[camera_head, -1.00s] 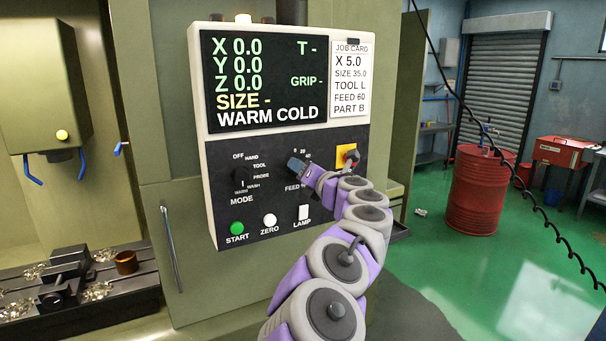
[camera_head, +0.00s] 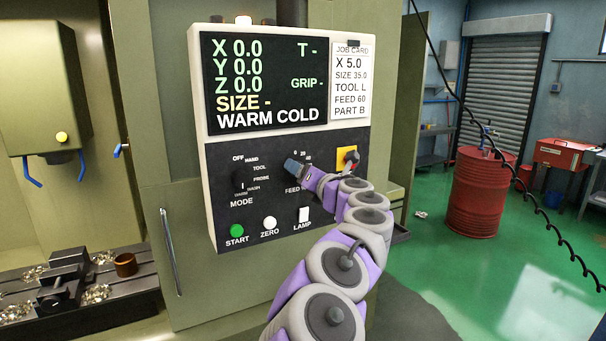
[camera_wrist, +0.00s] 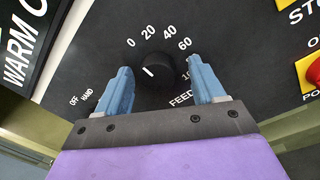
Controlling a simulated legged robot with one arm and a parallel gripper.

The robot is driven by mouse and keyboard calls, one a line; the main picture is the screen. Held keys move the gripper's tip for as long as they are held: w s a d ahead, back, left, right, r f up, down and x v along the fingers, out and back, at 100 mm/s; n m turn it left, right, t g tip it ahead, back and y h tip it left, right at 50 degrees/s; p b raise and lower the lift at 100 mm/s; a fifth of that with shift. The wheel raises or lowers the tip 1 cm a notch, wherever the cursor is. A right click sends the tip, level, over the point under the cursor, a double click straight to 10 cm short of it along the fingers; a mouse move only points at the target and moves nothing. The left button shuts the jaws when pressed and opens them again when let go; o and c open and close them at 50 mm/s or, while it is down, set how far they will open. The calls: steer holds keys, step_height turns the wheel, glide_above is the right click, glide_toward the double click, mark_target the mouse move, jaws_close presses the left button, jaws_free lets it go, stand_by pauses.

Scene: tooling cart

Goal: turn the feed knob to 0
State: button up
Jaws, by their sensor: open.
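The feed knob (camera_wrist: 158,70) is a round black knob with a white pointer line on the dark panel, seen in the wrist view. Its printed scale shows 0, 20, 40 and 60 around the top, and part of a number at the right. The pointer line slants toward the upper left, on the 0 side; its exact reading is hard to tell. My gripper (camera_wrist: 159,66) is open, with one blue finger on each side of the knob and gaps showing between. In the head view, my gripper (camera_head: 292,167) is at the panel and mostly hides the knob.
The mode knob (camera_head: 242,180) is left of my gripper. The green start button (camera_head: 237,231), white zero button (camera_head: 270,223) and lamp switch (camera_head: 304,214) sit below. A red knob on a yellow plate (camera_head: 347,158) is close on the right. The screen (camera_head: 265,82) is above.

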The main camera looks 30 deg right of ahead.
steer(key=shift+s, duration=0.1)
steer(key=s+d+p, duration=0.1)
steer(key=s+p, duration=0.1)
steer(key=s, duration=1.5)
steer(key=shift+d+f, duration=0.25)
